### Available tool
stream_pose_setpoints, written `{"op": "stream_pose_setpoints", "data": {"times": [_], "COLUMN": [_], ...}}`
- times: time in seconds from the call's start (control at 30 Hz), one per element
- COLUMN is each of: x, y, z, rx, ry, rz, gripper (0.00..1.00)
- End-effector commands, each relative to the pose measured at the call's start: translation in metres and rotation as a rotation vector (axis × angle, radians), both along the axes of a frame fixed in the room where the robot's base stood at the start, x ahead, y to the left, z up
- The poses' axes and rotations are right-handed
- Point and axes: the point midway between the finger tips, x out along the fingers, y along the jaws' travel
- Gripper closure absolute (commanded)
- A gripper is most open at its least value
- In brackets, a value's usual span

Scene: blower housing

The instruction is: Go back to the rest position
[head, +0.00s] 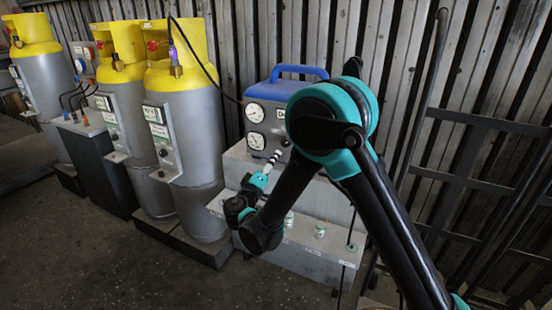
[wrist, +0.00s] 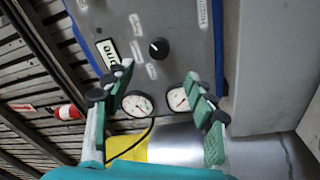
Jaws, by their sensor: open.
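My gripper (wrist: 158,78) is open in the wrist view, with its two green-tipped fingers spread apart and nothing between them. They point toward the grey panel of the gauge unit (wrist: 178,62), which has a black knob and two round white gauges. In the head view my gripper (head: 272,165) is in front of the lower part of the gauge unit (head: 268,103), the box with a blue handle. My arm is bent and extended forward from the lower right, hiding part of the unit. I cannot tell the exact gap between fingertips and panel.
Several grey cylinders with yellow tops (head: 195,120) stand at the left. A grey stepped stand (head: 325,245) carries the gauge unit and small green-white items (head: 320,230). A dark hose runs from a cylinder to the unit. Floor at front left (head: 100,270) is clear.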

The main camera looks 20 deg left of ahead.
Motion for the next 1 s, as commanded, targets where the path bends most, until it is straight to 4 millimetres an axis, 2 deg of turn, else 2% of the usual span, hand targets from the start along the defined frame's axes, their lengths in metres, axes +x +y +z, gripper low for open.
{"op": "stream_pose_setpoints", "data": {"times": [0.53, 0.63, 0.67, 0.77, 0.87, 0.9, 1.0], "x": [-0.004, 0.003, 0.008, 0.030, 0.056, 0.064, 0.076], "y": [0.000, -0.010, -0.017, -0.055, -0.115, -0.141, -0.207], "z": [0.000, 0.000, 0.001, 0.001, -0.001, -0.003, -0.009], "rx": [0.000, 0.001, 0.001, 0.010, 0.030, 0.041, 0.079], "ry": [0.000, 0.016, 0.029, 0.097, 0.204, 0.253, 0.372], "rz": [-0.001, -0.016, -0.027, -0.083, -0.165, -0.200, -0.280], "gripper": [0.44, 0.44, 0.44, 0.44, 0.44, 0.44, 0.44]}}
